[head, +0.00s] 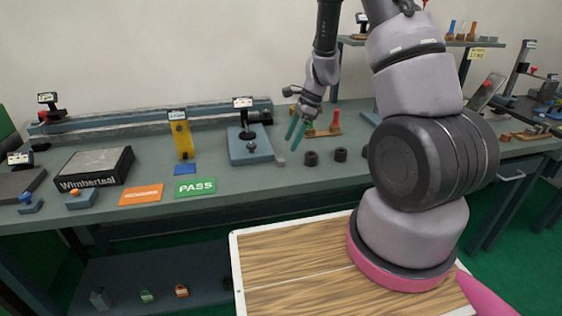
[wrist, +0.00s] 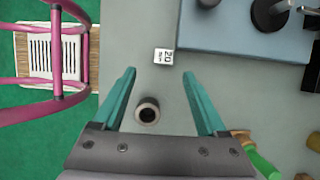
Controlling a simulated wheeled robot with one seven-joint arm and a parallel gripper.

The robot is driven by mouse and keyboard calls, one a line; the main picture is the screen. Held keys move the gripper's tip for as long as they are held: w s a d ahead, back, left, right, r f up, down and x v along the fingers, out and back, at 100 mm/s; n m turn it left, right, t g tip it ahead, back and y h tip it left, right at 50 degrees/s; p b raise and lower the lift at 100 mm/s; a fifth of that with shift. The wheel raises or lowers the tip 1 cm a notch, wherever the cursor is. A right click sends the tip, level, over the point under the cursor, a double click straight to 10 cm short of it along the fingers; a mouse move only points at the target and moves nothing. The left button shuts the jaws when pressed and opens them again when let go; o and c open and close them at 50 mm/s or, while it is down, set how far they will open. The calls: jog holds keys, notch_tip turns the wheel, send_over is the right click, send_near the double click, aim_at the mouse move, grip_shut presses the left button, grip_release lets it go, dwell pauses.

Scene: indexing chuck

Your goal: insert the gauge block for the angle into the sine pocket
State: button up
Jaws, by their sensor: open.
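A small silver block (wrist: 163,56) with a printed label, which seems to read 20, lies on the grey bench top. It also shows in the head view (head: 281,161), beside the blue-grey base plate (head: 262,156). My gripper (wrist: 159,72) is open and empty above the bench. In the wrist view the block appears just beyond the fingertips, between their lines. In the head view my gripper (head: 292,144) is above and slightly right of the block. The plate's corner (wrist: 240,45) shows at upper right in the wrist view, with a dark round-based fixture on it. I cannot make out the sine pocket.
A dark hollow cylinder (wrist: 147,110) stands below, between my fingers. Several such cylinders (head: 311,158) line the bench to the right. A green-handled tool (wrist: 262,163) lies at lower right. Green PASS (head: 195,187) and orange (head: 141,195) plates lie left.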

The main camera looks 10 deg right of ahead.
aim_at(281, 159)
jog(key=x, duration=0.7)
jog(key=shift+w+a+f, duration=0.2)
jog(key=shift+w+a, duration=0.1)
grip_shut()
